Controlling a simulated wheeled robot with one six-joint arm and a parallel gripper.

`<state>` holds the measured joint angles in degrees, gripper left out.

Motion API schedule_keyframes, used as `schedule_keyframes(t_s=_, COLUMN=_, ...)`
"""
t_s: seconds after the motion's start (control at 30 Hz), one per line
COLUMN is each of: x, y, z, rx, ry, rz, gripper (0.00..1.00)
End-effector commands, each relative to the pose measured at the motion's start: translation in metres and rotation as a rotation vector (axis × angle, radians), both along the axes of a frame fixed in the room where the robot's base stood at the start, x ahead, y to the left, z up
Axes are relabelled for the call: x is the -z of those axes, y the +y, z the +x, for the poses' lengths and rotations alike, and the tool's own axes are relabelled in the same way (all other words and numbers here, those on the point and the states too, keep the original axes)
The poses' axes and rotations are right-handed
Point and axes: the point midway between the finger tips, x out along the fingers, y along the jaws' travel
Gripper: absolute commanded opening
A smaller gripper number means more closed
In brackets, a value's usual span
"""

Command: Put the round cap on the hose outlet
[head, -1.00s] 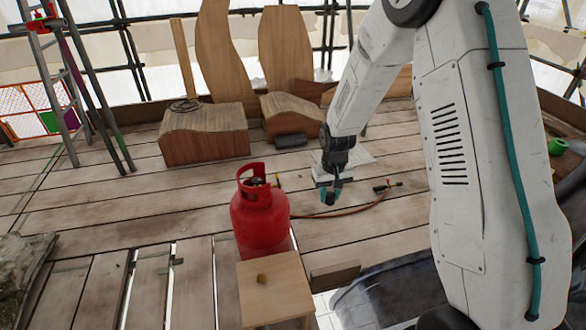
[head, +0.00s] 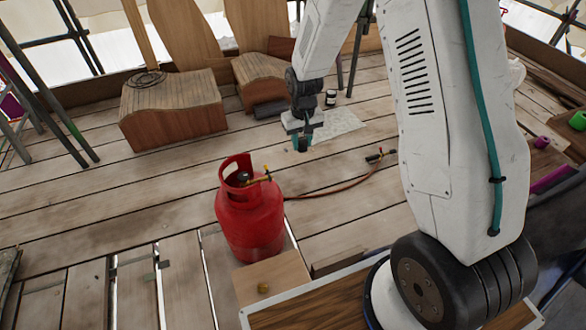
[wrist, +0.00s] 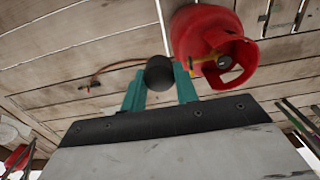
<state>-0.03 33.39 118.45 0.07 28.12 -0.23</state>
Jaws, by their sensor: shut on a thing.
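The round cap appears as a dark ball-like piece (wrist: 160,72) between the teal fingertips of my gripper (wrist: 160,88) in the wrist view. In the head view, my gripper (head: 303,143) is up and right of the red gas cylinder (head: 250,218), apart from it.
A reddish hose (head: 335,188) runs across the planks to a torch-like fitting (head: 377,156). Carved wooden blocks (head: 172,110) stand behind. Planks left of the cylinder are mostly clear.

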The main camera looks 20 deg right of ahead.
Motion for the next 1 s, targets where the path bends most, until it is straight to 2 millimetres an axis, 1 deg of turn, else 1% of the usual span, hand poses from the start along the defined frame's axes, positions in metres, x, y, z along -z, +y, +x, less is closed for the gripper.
schedule_keyframes(t_s=0.17, x=0.002, y=-0.003, z=0.002, rx=0.014, ry=0.004, rz=-0.001, gripper=0.1)
schedule_keyframes(t_s=0.27, x=0.01, y=-0.004, z=0.01, rx=0.064, ry=0.025, rz=-0.006, gripper=0.1)
schedule_keyframes(t_s=0.33, x=0.02, y=-0.005, z=0.02, rx=0.131, ry=0.054, rz=-0.012, gripper=0.1)
schedule_keyframes(t_s=0.47, x=0.049, y=-0.007, z=0.044, rx=0.31, ry=0.14, rz=-0.02, gripper=0.1)
schedule_keyframes(t_s=0.7, x=0.105, y=-0.007, z=0.086, rx=0.663, ry=0.354, rz=0.011, gripper=0.1)
schedule_keyframes(t_s=0.87, x=0.14, y=-0.005, z=0.108, rx=0.869, ry=0.515, rz=0.075, gripper=0.1)
schedule_keyframes(t_s=1.0, x=0.168, y=-0.004, z=0.124, rx=1.031, ry=0.662, rz=0.157, gripper=0.1)
